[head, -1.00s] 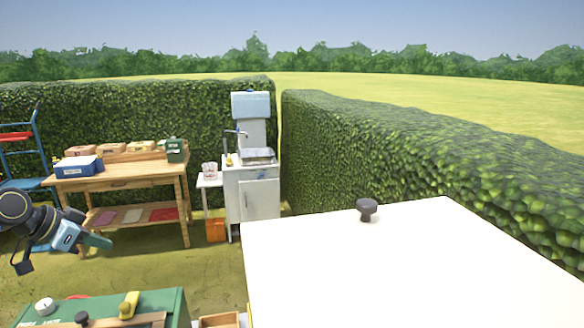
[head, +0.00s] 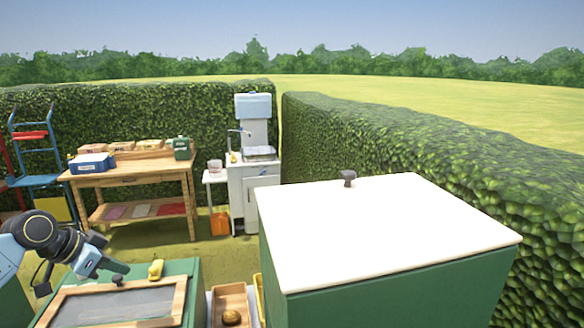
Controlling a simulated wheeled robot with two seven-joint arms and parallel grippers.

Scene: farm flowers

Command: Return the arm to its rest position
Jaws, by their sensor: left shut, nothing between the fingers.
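My left arm comes in from the left edge. Its left gripper (head: 124,268) is shut and empty, and points to the right. In the picture it shows just above the back left part of a green box with a wood-framed dark panel (head: 118,303) on top. I cannot tell how far above the box it is. My right arm and right gripper are not in view.
A large green chest with a white lid (head: 385,225) fills the right front. A wooden tray (head: 231,291) holds a round brown item. Behind are a wooden workbench (head: 130,178), a sink cabinet (head: 255,180) and a blue hand truck (head: 36,155). Open grass lies between.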

